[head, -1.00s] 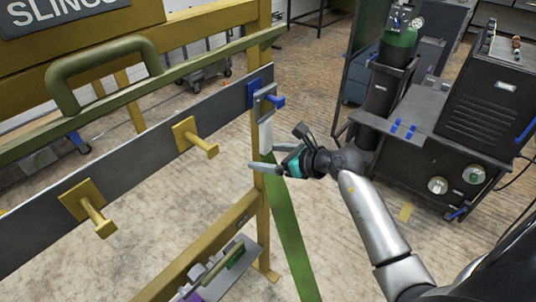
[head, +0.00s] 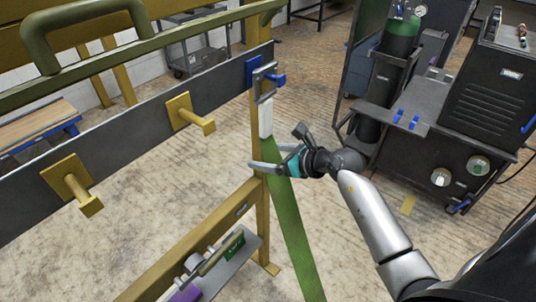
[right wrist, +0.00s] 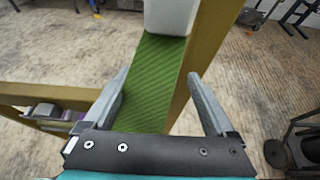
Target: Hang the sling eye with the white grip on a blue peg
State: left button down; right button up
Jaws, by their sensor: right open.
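The blue peg (head: 277,80) sticks out from the right end of the grey rail. The metal sling eye (head: 266,79) is around the blue peg, with the white grip (head: 265,117) just below it and the green sling (head: 291,220) hanging down toward the floor. My right gripper (head: 265,157) is open and lies at the sling, below the white grip. In the right wrist view the open fingers (right wrist: 158,103) stand either side of the green strap (right wrist: 152,75), with the white grip (right wrist: 170,14) beyond them. My left gripper is not in view.
Two yellow pegs (head: 193,115) (head: 78,193) stick out from the grey rail (head: 130,118) to the left. The yellow post (head: 262,215) stands right behind the sling. A lower shelf (head: 235,262) holds small items. A black welding cart (head: 440,145) stands at the right. Floor between is clear.

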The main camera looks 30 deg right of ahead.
jog(key=s+d, duration=0.4)
jog(key=s, duration=0.6)
jog(key=shift+p, duration=0.3)
dwell(0.4)
jog(key=shift+s+d, duration=0.1)
dwell(1.3)
